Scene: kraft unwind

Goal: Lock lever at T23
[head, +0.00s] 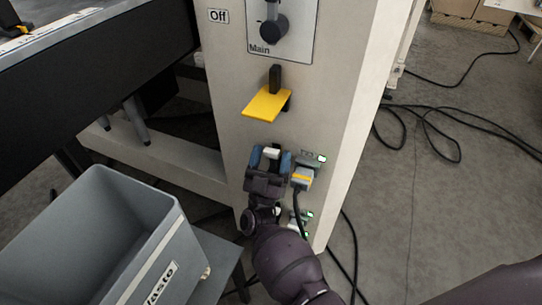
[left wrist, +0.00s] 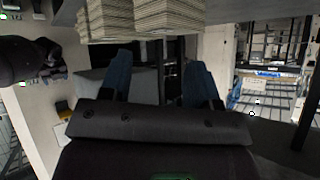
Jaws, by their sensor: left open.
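My right gripper (head: 269,156) is at the lower front of a beige cabinet (head: 227,100) in the head view. Its two blue fingers are apart, with a small white piece (head: 271,152) between them; whether they grip it I cannot tell. Just right of it is a grey-blue plug with a yellow band (head: 302,178) and a cable, in a socket with a green light. I cannot read T23 on any label, and the gripper hides part of the panel. My left gripper (left wrist: 160,68) is open in the left wrist view, with nothing seen held between its blue fingers.
Above are a yellow plate (head: 266,104) with a black handle and the Main switch (head: 273,29). A second socket sits below the plug. A grey bin (head: 152,262) stands lower left. Black cables (head: 440,120) lie on the floor at right. Stacked sheets (left wrist: 160,18) are near my left gripper.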

